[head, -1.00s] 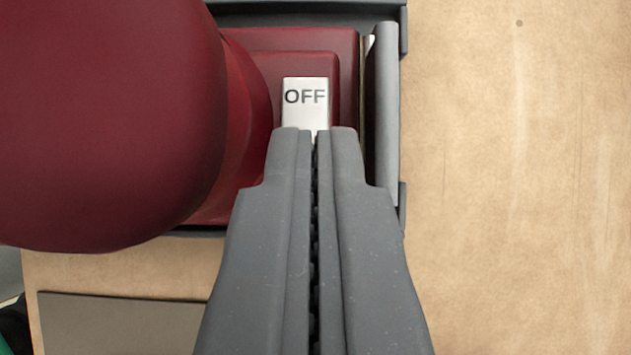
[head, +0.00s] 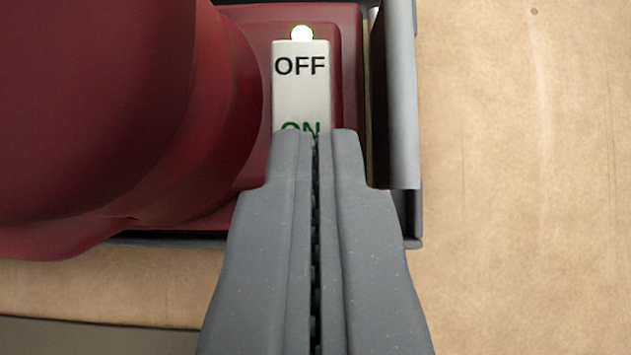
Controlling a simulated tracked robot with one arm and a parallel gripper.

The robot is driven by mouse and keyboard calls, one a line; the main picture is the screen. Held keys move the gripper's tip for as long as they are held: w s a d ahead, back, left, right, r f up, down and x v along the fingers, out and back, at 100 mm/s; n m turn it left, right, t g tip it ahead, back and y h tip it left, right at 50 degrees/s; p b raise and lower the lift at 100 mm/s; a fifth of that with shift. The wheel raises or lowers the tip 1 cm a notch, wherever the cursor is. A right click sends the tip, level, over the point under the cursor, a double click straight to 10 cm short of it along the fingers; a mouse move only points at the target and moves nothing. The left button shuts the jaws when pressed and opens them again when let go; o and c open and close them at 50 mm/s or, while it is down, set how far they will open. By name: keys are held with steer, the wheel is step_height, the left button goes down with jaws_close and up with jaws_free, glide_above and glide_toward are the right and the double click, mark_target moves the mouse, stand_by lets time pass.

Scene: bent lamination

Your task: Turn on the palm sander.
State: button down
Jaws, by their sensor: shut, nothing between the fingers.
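The dark red palm sander (head: 110,110) fills the upper left of the head view. Its white rocker switch (head: 301,95) shows OFF at the far end and a green ON at the near end, partly hidden by my fingertips. A small light (head: 302,33) just beyond the switch glows yellowish-white. My gripper (head: 316,135) is shut and empty. Its tips overlap the ON end of the switch; I cannot tell for sure whether they touch it.
A grey clamp-like edge piece (head: 398,100) runs along the sander's right side. Bare tan wooden surface (head: 520,180) lies open to the right. A dark grey flat piece (head: 90,338) lies at the lower left.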

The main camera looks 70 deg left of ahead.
steer(key=shift+a+r, duration=0.1)
steer(key=shift+r, duration=0.2)
steer(key=shift+r, duration=0.6)
steer(key=shift+r, duration=0.25)
steer(key=p+v, duration=0.1)
steer(key=v, duration=1.1)
steer(key=shift+d, duration=0.45)
steer(key=shift+s, duration=0.1)
